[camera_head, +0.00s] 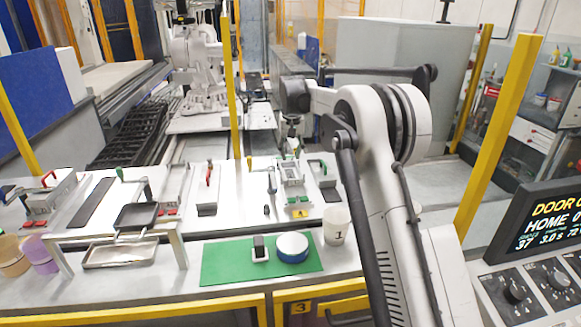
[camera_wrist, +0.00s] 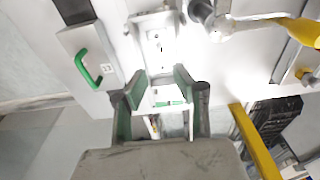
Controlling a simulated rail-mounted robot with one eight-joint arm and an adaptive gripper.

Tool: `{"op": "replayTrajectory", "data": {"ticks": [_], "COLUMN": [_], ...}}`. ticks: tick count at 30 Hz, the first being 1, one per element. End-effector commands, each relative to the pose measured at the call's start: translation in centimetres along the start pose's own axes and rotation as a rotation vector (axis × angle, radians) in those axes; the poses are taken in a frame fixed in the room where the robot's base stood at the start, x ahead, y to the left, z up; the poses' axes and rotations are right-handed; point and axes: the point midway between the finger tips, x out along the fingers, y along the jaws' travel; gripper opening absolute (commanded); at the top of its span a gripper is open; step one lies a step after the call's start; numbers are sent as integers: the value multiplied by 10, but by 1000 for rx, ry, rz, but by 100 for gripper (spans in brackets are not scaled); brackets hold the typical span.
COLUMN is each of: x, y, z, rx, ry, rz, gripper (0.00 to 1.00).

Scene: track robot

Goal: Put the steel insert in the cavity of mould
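My gripper (camera_wrist: 160,82) is open in the wrist view, its two green-padded fingers apart. I see no object clearly held between them; a white surface and a small green patch show there. A pale metal block with holes (camera_wrist: 158,45), which looks like a mould, lies just beyond the fingertips. In the head view my gripper (camera_head: 292,146) is above the far part of the white table, over a similar grey block (camera_head: 292,174). I cannot pick out the steel insert or the mould's cavity with certainty.
A green mat (camera_head: 220,262) holds a small dark-and-white block (camera_head: 260,249) and a round blue-and-white tin (camera_head: 292,247). A cup marked 1 (camera_head: 337,227) stands beside it. Clamps with red and green handles line the table. A yellow post (camera_head: 232,90) rises behind it.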

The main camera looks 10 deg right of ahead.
Motion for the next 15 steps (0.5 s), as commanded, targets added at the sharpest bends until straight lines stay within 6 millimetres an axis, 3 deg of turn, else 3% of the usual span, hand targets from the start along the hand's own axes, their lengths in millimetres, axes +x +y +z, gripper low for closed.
{"op": "replayTrajectory", "data": {"ticks": [6, 15], "x": [-35, -51], "y": [0, 0], "z": [0, 1], "rx": [0, 0], "ry": [0, 1], "rz": [0, 0], "gripper": [27, 27]}}
